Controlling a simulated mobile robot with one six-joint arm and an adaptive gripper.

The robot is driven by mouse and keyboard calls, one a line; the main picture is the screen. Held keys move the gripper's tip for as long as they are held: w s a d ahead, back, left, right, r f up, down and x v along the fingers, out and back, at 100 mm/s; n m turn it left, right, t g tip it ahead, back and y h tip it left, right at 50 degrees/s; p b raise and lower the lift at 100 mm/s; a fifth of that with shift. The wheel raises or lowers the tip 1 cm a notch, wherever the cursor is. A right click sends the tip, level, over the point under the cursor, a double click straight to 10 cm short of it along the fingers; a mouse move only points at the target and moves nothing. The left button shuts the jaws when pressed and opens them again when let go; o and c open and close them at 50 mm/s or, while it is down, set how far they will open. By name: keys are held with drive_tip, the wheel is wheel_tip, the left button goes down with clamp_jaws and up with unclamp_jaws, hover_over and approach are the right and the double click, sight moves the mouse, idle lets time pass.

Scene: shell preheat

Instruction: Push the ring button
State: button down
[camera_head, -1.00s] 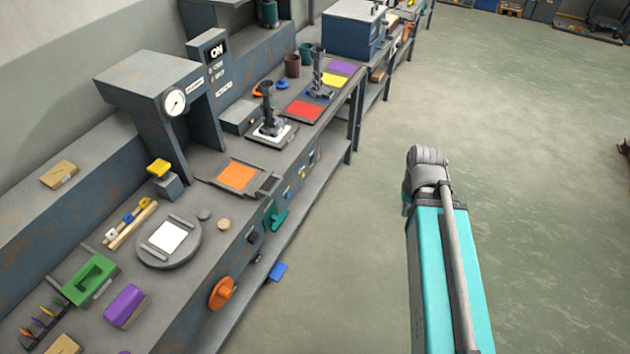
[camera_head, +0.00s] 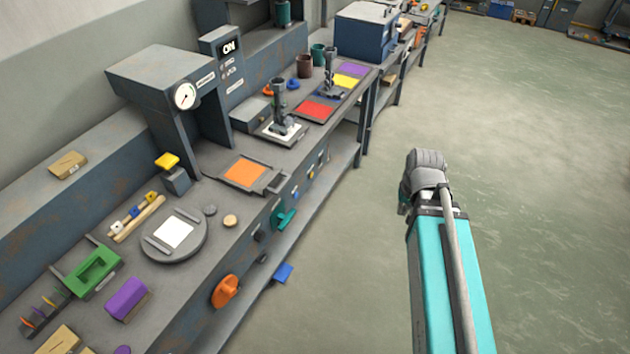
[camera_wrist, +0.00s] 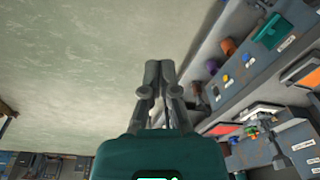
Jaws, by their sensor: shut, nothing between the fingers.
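My gripper (camera_wrist: 159,70) shows in the wrist view with its two fingers together and nothing between them. It points at open floor, apart from the bench. In the head view only my arm shows, right of the bench; the gripper is hidden. The bench front panel (camera_wrist: 262,68) carries several small controls: a blue button (camera_wrist: 247,57), a yellow button (camera_wrist: 228,78), an orange knob (camera_wrist: 229,47) and a purple knob (camera_wrist: 211,66). They are too small to tell which is the ring button. In the head view a blue control (camera_head: 295,193) shows on the same front.
A teal handle (camera_head: 284,217) and an orange knob (camera_head: 226,291) stick out from the bench front. A press with a gauge (camera_head: 185,96) stands on the bench. A lower shelf (camera_head: 322,202) runs beneath. The floor (camera_head: 520,180) right of the bench is clear.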

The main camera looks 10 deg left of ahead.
sight(311, 175)
drive_tip(key=w+a+f+m+t+y+b, duration=0.2)
drive_tip(key=w+a+f+t+b, duration=0.2)
drive_tip(key=w+f+b, duration=0.7)
drive_tip(key=w+a+f+m+t+y+b, duration=0.2)
drive_tip(key=w+a+f+b, duration=0.7)
drive_tip(key=b, duration=1.2)
drive_tip(key=w+a+f+m+t+y+b, duration=0.2)
drive_tip(key=w+a+f+t+b, duration=0.4)
drive_tip(key=w+f+b, duration=0.8)
drive_tip(key=shift+w+a+f+t+b, duration=0.4)
drive_tip(key=shift+w+a+b, duration=0.35)
drive_tip(key=shift+w+b, duration=0.2)
drive_tip(key=shift+w+a+r, duration=0.1)
drive_tip(key=w+a, duration=0.2)
drive_tip(key=a, duration=0.6)
drive_tip(key=shift+w, duration=0.4)
drive_tip(key=shift+w+a, duration=0.4)
drive_tip(key=shift+a, duration=0.45)
